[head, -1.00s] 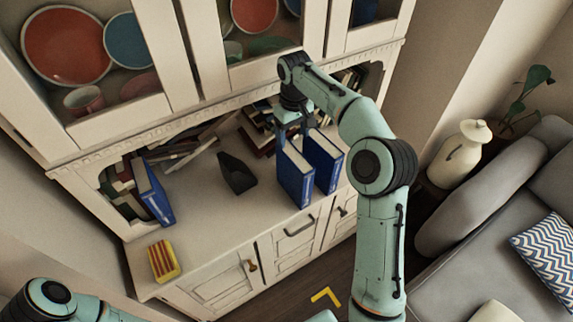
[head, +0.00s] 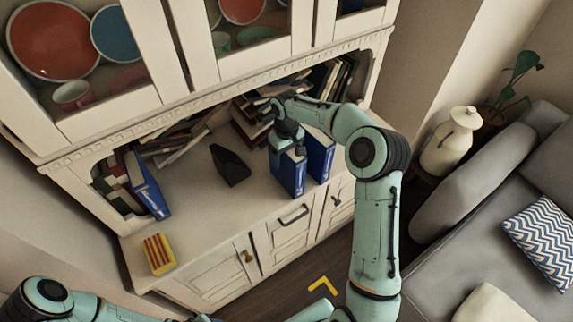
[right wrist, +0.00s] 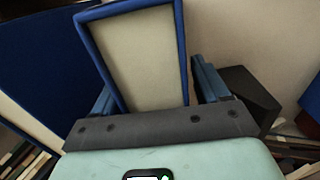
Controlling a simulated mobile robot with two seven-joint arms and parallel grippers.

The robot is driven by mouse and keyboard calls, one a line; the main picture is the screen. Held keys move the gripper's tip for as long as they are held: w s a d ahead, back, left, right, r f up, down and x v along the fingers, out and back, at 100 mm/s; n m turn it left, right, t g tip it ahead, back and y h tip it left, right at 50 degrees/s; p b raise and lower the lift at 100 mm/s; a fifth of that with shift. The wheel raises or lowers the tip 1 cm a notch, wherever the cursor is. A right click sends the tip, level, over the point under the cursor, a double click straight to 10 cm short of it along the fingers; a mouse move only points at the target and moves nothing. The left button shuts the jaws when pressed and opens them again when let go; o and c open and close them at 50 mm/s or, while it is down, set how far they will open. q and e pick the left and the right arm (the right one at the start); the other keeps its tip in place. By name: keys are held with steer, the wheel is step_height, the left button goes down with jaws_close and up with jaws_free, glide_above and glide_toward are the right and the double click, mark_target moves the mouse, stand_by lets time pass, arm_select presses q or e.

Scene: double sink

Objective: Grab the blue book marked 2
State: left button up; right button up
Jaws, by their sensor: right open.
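Two blue books stand upright side by side on the cabinet top, the left one (head: 287,177) and the right one (head: 321,160). Another blue book (head: 149,187) leans in the shelf at the left. I cannot read a number on any of them. My right gripper (head: 287,148) is open at the top of the left book of the pair. In the right wrist view, that book (right wrist: 140,55), with pale pages, stands between my two spread fingers (right wrist: 155,90). Its companion (right wrist: 38,60) is at the left there. My left arm shows at the lower left, but its gripper does not.
A black angular object (head: 230,166) stands left of the paired books. A yellow and red striped box (head: 159,254) is near the cabinet's front left. Loose books (head: 250,125) fill the shelf behind. The cabinet top between box and paired books is mostly clear.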

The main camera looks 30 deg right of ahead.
jaws_close()
steer(key=shift+r, duration=0.1)
stand_by(0.3)
